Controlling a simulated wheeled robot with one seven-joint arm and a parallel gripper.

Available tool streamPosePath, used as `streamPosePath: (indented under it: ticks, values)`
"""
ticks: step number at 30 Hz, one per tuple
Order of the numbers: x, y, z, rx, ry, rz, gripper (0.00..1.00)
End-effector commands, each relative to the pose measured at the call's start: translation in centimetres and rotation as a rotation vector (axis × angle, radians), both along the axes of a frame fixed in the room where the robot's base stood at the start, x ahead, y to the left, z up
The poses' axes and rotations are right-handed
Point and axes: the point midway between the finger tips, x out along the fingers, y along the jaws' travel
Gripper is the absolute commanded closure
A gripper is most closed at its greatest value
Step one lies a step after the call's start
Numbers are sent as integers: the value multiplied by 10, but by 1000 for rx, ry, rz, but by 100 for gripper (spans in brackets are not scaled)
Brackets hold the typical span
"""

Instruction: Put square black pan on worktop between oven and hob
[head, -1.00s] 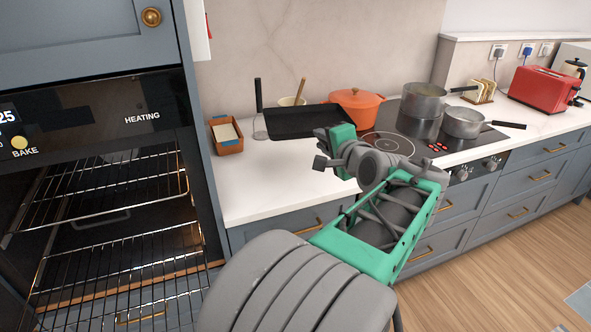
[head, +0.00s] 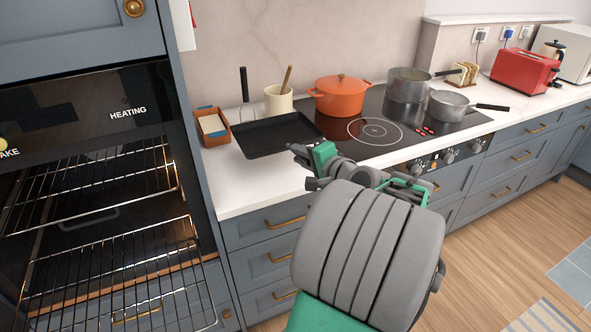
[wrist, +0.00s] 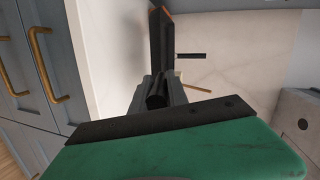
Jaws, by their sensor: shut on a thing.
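The square black pan (head: 276,134) is level at the worktop (head: 240,180), between the oven (head: 100,200) on the left and the hob (head: 390,131) on the right. Its right edge is close to the hob's left edge. I cannot tell whether its underside touches the worktop. My gripper (head: 302,152) is at the pan's near right corner, shut on its handle, which the jaws mostly hide. In the wrist view the pan (wrist: 160,38) shows nearly edge-on beyond the gripper (wrist: 160,92).
An orange-brown box (head: 213,127) stands left of the pan. A cream pot (head: 278,101) with a wooden utensil and an upright black-handled utensil (head: 244,85) stand behind it. Worktop in front is clear.

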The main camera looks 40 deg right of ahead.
Motion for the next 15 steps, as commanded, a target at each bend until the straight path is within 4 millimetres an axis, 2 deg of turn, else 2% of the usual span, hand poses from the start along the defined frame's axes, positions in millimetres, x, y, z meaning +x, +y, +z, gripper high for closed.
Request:
streamPosePath:
  ticks: [3, 6, 11, 15]
  values:
    - [19, -13, -29, 3, 0, 2, 100]
    - [30, -21, -44, 1, -2, 1, 100]
    - [39, -28, -57, -2, -2, 0, 100]
    - [39, -29, -81, 3, 0, -2, 100]
